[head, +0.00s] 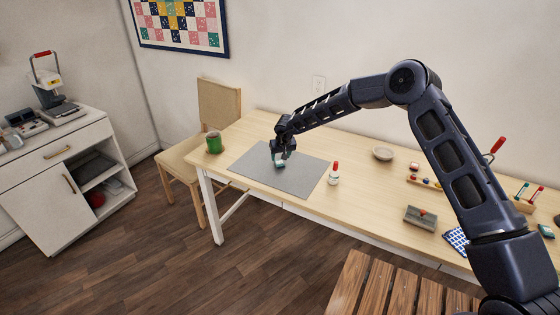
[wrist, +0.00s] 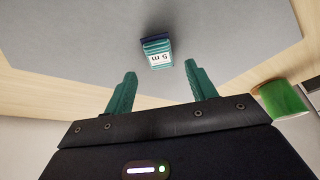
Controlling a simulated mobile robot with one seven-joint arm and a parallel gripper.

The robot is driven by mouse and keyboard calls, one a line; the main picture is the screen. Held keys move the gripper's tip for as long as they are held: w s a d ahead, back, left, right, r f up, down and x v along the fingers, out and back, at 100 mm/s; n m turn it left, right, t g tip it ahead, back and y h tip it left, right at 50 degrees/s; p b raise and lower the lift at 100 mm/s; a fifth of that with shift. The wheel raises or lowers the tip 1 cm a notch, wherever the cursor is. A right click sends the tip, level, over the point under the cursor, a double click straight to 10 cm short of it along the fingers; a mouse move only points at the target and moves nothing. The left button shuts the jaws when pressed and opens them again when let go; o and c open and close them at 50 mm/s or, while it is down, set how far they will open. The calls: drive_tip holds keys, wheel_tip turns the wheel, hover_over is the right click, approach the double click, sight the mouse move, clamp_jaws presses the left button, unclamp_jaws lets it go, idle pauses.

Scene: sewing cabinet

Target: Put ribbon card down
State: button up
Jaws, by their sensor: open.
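The ribbon card (wrist: 157,52) is a small teal and dark blue piece with a white label reading "5 m". It lies on the grey mat (wrist: 60,40), ahead of my fingertips in the wrist view. My gripper (wrist: 163,85) is open, with its two teal fingers apart and nothing between them. In the head view the card (head: 279,163) shows as a small teal patch beneath my gripper (head: 283,155), over the left part of the grey mat (head: 290,184). The arm partly hides the card there.
A green cup (head: 214,142) stands at the table's left end, and also shows in the wrist view (wrist: 284,98). A white bottle with a red top (head: 334,174) stands by the mat's right edge. A bowl (head: 382,153) and a grey box (head: 420,217) are further right.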

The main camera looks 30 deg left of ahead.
drive_tip(key=v, duration=0.7)
drive_tip(key=shift+r, duration=0.2)
drive_tip(key=shift+d, duration=0.1)
